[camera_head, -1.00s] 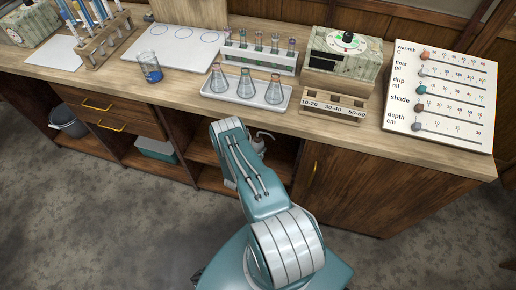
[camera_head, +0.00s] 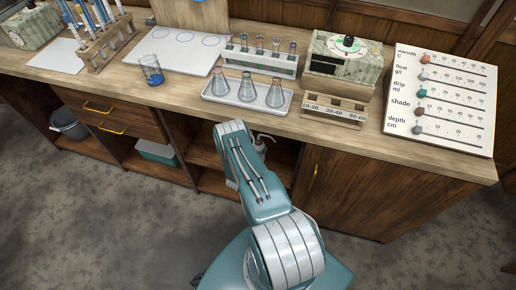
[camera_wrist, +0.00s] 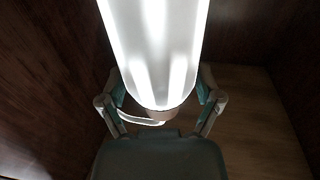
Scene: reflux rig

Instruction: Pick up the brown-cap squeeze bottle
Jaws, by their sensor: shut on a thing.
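The squeeze bottle (camera_wrist: 155,45) fills the upper middle of the wrist view as a pale, translucent, brightly lit body. Its brown cap (camera_wrist: 172,114) shows at its lower end in that view, with a thin pale spout (camera_wrist: 138,119) bending left. My gripper (camera_wrist: 160,108) has a finger on each side of the cap end and is shut on the bottle. My arm hides most of the gripper and bottle there.
Dark wooden cupboard walls (camera_wrist: 45,80) stand close on both sides in the wrist view. The bench top (camera_head: 350,134) overhangs the cupboard. A tray of flasks (camera_head: 246,100) sits above, near its front edge. A closed door (camera_head: 350,190) is to the right.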

